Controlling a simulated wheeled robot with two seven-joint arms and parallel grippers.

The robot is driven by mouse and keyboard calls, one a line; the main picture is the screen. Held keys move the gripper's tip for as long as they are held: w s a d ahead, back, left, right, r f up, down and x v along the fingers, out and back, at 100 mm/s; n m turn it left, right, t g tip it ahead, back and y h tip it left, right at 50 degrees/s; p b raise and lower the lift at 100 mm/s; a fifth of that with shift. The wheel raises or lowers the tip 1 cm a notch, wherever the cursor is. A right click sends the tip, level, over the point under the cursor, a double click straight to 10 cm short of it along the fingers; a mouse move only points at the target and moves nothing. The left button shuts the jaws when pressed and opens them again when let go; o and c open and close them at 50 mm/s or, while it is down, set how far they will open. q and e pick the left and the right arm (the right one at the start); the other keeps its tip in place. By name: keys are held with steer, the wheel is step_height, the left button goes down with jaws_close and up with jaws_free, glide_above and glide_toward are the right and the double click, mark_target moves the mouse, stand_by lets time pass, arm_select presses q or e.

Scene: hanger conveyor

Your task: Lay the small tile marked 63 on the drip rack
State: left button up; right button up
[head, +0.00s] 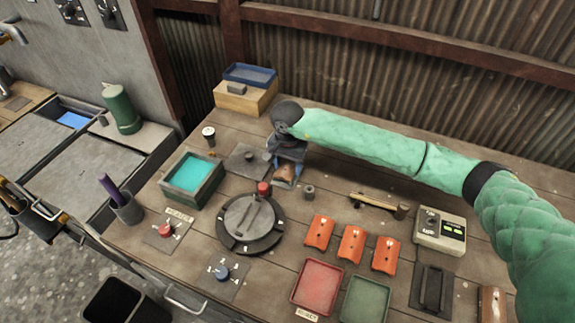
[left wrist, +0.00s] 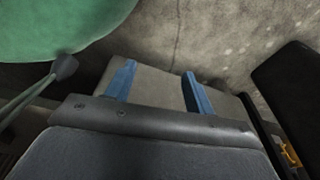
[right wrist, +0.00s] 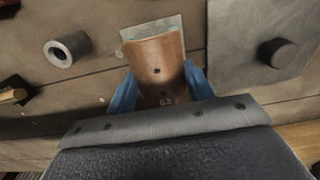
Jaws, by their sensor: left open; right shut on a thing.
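My right gripper (head: 286,176) is shut on a small brown curved tile (right wrist: 158,62), held over the middle of the workbench. The mark on the tile reads 63 in the right wrist view, between the blue fingers. A pale greenish square patch (right wrist: 150,27) shows at the tile's far end; I cannot tell whether it is on the tile or beneath it. My left gripper (left wrist: 158,80) is open and empty over a grey surface, and is not seen in the head view. I cannot tell for certain which thing is the drip rack.
Near the tile are a round dark turntable (head: 250,222), a teal-filled tray (head: 193,171), a grey plate (head: 244,160) and a small metal ring (right wrist: 67,48).

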mark_target(288, 166)
arm_select(q)
steer(key=shift+s, duration=0.1)
arm_select(e)
steer(key=o, duration=1.1)
steer(key=shift+r, duration=0.4)
step_height(288, 166, up, 6)
steer(key=shift+r, duration=0.5)
arm_select(q)
steer(key=shift+w+d, duration=0.25)
steer(key=shift+d, duration=0.85)
